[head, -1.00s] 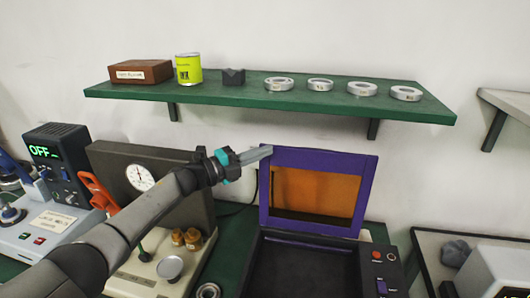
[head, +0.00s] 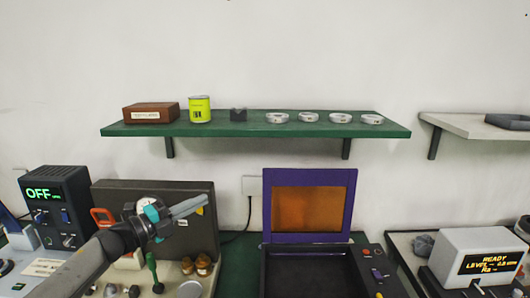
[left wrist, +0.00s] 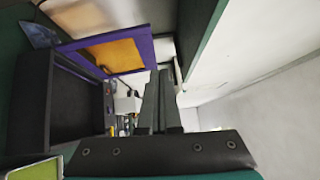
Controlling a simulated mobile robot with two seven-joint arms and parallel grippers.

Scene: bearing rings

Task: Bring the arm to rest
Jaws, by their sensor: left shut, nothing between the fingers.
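My left arm (head: 90,262) comes in from the lower left in the head view. Its gripper (head: 203,203) is shut and empty, pointing right in front of the dark grey case-like panel (head: 195,240). In the left wrist view the fingers (left wrist: 160,98) lie together with nothing between them. The purple-framed orange lid (head: 308,172) stands upright to the right of the gripper, apart from it. My right gripper is in neither view.
A green wall shelf (head: 255,130) holds a brown box (head: 151,113), a yellow-green can (head: 200,109), a dark block (head: 238,115) and several metal rings (head: 309,117). The air right of the gripper is free.

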